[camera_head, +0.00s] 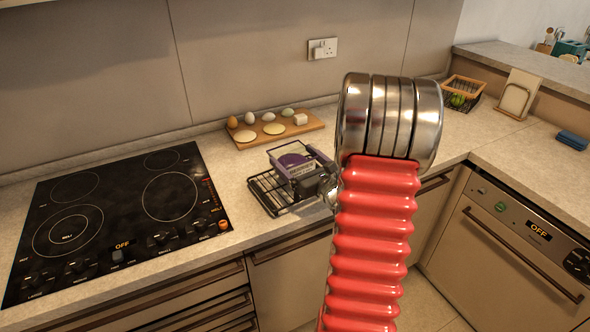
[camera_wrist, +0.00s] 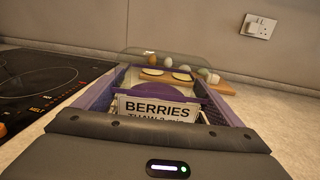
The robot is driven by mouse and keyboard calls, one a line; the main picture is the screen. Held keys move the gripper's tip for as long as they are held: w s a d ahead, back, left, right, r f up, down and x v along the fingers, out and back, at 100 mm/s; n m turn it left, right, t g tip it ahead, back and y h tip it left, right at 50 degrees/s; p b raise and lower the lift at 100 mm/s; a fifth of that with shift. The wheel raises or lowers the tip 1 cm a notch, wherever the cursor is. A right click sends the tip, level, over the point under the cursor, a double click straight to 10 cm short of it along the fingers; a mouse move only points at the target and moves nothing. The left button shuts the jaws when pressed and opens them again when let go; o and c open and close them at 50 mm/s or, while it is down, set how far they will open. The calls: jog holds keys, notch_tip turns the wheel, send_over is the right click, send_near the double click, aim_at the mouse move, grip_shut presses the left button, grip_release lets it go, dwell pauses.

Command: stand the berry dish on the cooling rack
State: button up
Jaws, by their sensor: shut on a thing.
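The berry dish (camera_head: 293,158) is a purple-walled tray over the cooling rack in the head view. In the wrist view the berry dish (camera_wrist: 238,112) fills the middle, with a white "BERRIES" label facing me. My gripper (camera_head: 318,180) is shut on the near side of the dish, and the dish looks roughly level. The cooling rack (camera_head: 263,191) is a black wire rack on the counter right of the hob. The dish and gripper hide its right and back part. I cannot tell whether the dish touches the rack.
A wooden board (camera_head: 308,126) with eggs and flat rounds lies behind the rack. The black hob (camera_head: 110,215) is to the left. A wire basket (camera_head: 464,91), a napkin holder (camera_head: 518,95) and a blue sponge (camera_head: 573,140) are at the right. My red arm hides some counter.

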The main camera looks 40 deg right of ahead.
jog(key=shift+f, duration=1.95)
jog(key=o, duration=1.2)
jog(key=shift+c, duration=0.2)
jog(key=s, duration=0.4)
jog(key=s+a, duration=0.1)
jog(key=s, duration=0.3)
jog(key=s+a, duration=0.1)
jog(key=s, duration=0.2)
jog(key=shift+s+a, duration=0.15)
jog(key=shift+s, duration=0.25)
jog(key=shift+s, duration=0.1)
